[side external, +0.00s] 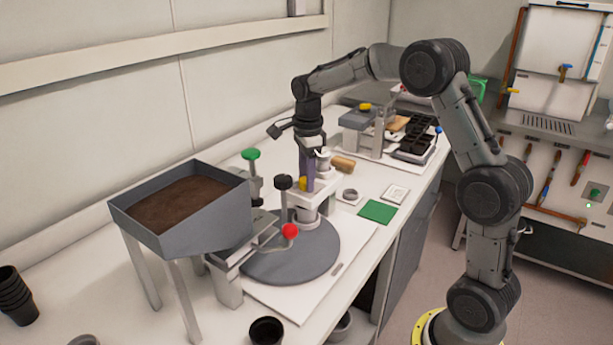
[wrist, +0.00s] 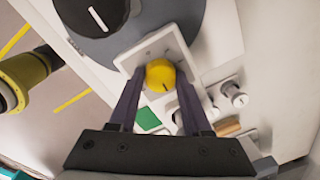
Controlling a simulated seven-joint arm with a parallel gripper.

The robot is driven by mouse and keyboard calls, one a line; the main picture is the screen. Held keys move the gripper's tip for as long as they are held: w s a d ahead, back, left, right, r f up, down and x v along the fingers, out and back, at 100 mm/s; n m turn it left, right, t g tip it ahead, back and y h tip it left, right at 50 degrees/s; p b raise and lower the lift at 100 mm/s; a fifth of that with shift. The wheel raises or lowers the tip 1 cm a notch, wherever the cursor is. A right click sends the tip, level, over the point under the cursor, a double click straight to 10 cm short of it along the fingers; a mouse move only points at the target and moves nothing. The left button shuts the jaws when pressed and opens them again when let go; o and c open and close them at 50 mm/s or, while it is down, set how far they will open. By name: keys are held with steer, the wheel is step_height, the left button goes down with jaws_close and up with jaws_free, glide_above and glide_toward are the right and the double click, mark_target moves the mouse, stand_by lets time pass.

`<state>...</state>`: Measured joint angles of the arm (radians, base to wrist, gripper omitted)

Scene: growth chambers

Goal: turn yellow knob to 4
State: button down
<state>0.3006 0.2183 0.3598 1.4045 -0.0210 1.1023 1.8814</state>
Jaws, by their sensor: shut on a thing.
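The yellow knob (wrist: 160,74) sits on a white plate (wrist: 148,52) in the wrist view. A short dark mark shows on the knob, near its lower right edge in that view. In the side external view the yellow knob (side external: 303,184) is partly hidden by my gripper. My gripper (wrist: 159,82) is shut on the knob, with one dark finger on each side of it. In the side view my gripper (side external: 306,178) points straight down at the white housing. I cannot read any numbers around the knob.
A grey round turntable (side external: 290,258) and a soil-filled hopper (side external: 185,238) stand to the left. A black knob (side external: 283,182), a red knob (side external: 290,231) and a green knob (side external: 251,154) are close by. A green square (side external: 377,211) lies flat on the bench at right.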

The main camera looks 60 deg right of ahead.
steer(key=shift+c, duration=1.7)
jaws_free()
step_height(320, 180, up, 14)
steer(key=shift+s+a, duration=0.25)
steer(key=shift+s, duration=0.1)
steer(key=shift+f, duration=0.1)
